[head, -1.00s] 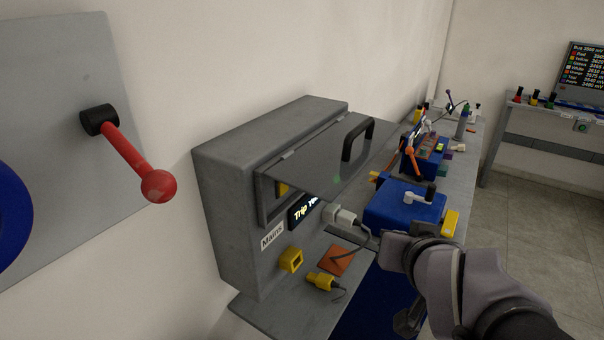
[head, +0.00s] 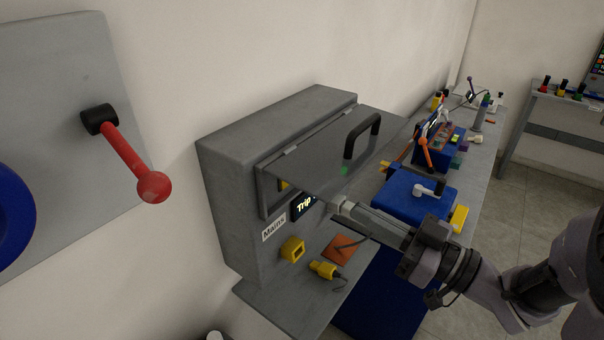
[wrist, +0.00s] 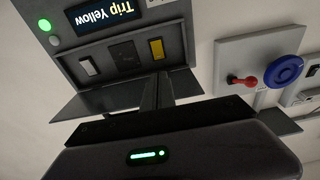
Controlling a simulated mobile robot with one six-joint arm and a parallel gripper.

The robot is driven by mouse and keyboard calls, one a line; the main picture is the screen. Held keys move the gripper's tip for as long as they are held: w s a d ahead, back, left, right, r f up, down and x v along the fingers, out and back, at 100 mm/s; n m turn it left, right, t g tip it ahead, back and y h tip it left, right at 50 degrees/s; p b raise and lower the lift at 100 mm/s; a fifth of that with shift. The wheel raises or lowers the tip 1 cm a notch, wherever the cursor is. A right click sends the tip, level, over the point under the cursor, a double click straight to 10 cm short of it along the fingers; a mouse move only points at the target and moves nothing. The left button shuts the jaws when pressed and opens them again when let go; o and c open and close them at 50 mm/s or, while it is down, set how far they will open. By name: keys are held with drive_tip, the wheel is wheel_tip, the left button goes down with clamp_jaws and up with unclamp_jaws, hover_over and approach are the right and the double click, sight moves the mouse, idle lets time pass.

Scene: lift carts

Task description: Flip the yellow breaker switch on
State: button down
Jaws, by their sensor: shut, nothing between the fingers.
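The grey Mains box (head: 240,215) stands with its lid (head: 325,165) raised. In the wrist view, the yellow switch (wrist: 157,49) sits at the right end of a row, beside a dark switch (wrist: 124,55) and a white switch (wrist: 88,66). In the head view, the lid hides most of the yellow switch (head: 284,185). A display (wrist: 103,14) reads "Trip Yellow". My gripper (head: 340,203) is shut and empty at the box's open front. In the wrist view, its fingers (wrist: 159,82) point at the panel just below the yellow switch; I cannot tell whether they touch it.
The raised lid with its black handle (head: 362,137) overhangs my gripper. A yellow socket (head: 292,249), a yellow plug (head: 323,270) and an orange plate (head: 341,248) are below it. A blue block (head: 412,195) stands to the right. A red-knobbed lever (head: 153,186) is on the left wall panel.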

drive_tip(key=b+x, duration=0.2)
drive_tip(key=x, duration=1.2)
drive_tip(key=shift+b, duration=0.4)
drive_tip(key=shift+w+a+r, duration=0.15)
drive_tip(key=shift+a, duration=0.05)
